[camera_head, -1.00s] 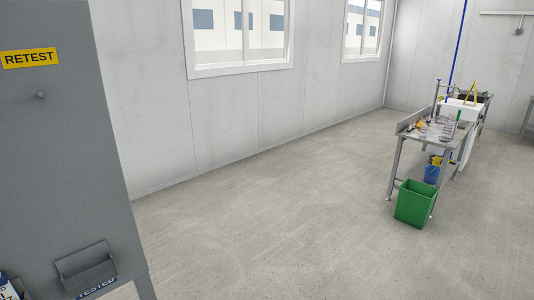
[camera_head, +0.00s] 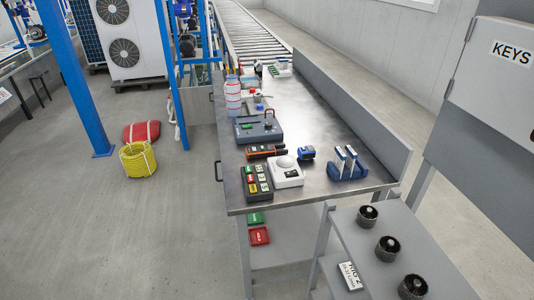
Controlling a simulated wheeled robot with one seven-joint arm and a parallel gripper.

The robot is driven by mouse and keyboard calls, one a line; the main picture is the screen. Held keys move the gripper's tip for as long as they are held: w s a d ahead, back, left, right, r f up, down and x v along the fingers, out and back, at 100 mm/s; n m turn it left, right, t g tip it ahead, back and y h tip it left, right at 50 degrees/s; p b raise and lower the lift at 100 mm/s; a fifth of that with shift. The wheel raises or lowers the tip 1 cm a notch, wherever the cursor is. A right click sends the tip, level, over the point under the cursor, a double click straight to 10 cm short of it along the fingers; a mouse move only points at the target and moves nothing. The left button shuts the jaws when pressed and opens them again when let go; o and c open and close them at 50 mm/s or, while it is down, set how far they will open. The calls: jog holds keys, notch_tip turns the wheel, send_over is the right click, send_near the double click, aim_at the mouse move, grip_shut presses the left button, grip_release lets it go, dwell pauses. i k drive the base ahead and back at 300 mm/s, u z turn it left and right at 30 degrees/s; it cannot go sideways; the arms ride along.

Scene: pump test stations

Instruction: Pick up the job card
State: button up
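I cannot tell for certain which thing is the job card. A small white card with black print (camera_head: 351,276), its first line seeming to read "RIG-2", shows at the front of the grey stand at the bottom right. Its smaller print is too small to read. On the metal bench (camera_head: 318,116), a blue holder (camera_head: 347,172) carries upright white pieces that I cannot identify. My gripper is not in view.
The bench also bears a grey-blue device (camera_head: 258,129), a button box (camera_head: 257,184) and a white unit (camera_head: 286,172). The grey stand (camera_head: 347,222) bears dark round parts (camera_head: 387,249). A "KEYS" cabinet (camera_head: 490,75) is right.

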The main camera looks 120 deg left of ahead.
aim_at(339, 157)
jog(key=u, duration=3.7)
jog(key=i, duration=1.65)
